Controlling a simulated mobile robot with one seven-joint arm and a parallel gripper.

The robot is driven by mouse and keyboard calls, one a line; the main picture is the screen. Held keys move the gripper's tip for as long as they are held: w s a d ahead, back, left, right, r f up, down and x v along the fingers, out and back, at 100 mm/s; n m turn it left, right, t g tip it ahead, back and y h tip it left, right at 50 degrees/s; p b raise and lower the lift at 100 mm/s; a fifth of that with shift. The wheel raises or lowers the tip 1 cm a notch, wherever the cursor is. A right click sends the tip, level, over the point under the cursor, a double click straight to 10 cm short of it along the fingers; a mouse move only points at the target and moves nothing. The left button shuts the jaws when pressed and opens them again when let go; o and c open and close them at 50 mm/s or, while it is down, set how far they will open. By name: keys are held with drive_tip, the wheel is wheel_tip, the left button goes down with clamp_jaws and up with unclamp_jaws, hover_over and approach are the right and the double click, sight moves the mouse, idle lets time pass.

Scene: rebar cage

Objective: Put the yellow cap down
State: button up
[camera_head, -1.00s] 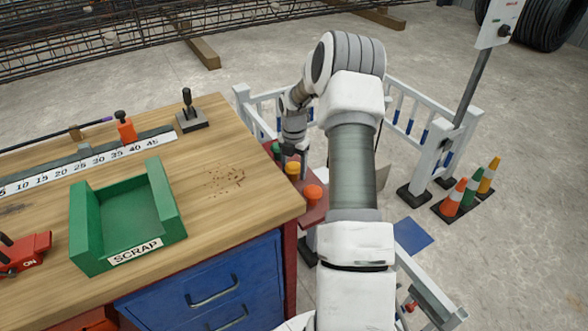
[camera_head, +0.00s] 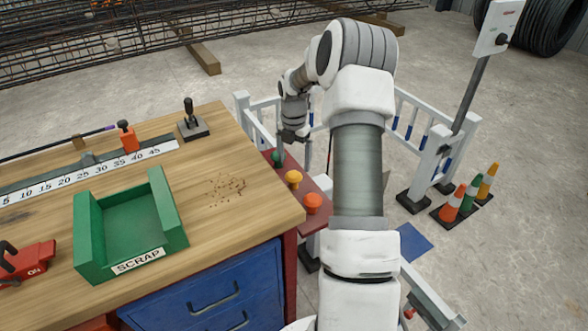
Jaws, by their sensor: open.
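The yellow cap (camera_head: 294,178) sits on the red ledge (camera_head: 318,184) at the right side of the workbench, between a green cap (camera_head: 277,157) and an orange cap (camera_head: 313,202). It looks upright and rests apart from both. My gripper (camera_head: 290,150) is open and empty, above and just behind the yellow cap, close to the green cap. One finger shows as a thin dark line beside the green cap; the other is hard to make out.
The wooden bench (camera_head: 255,203) carries a green scrap tray (camera_head: 178,226), a joystick (camera_head: 193,120) and a ruler strip (camera_head: 92,172). A white fence (camera_head: 428,140) stands around the ledge. Small traffic cones (camera_head: 468,195) stand on the floor at right.

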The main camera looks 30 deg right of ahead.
sight(294, 173)
drive_tip(key=shift+r+p, duration=0.35)
drive_tip(key=shift+r, duration=2)
